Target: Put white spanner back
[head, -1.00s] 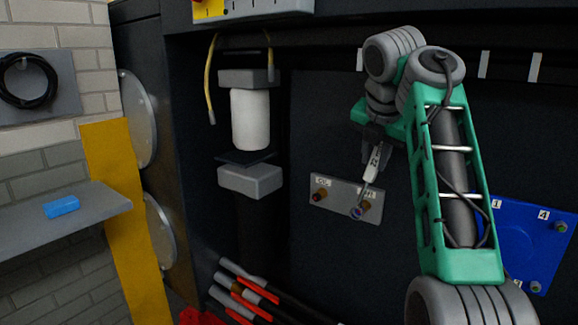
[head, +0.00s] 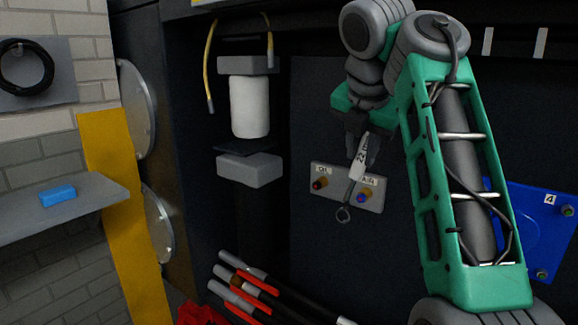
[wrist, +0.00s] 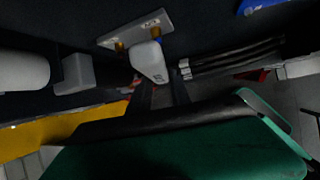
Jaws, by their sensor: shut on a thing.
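My gripper (head: 362,158) is shut on a white spanner (head: 359,165) with "22" on its white part. The plate carries two fittings, a red one at left and a blue one at right. In the wrist view the white part of the spanner (wrist: 149,62) shows beyond the dark fingers (wrist: 162,95), and it partly hides the plate (wrist: 135,29).
A white filter (head: 249,107) between grey blocks is at left of the plate. Several dark hoses with red bands (head: 248,290) lie below. A blue panel (head: 540,225) is at right, partly behind my arm. A shelf at left holds a blue block (head: 57,196).

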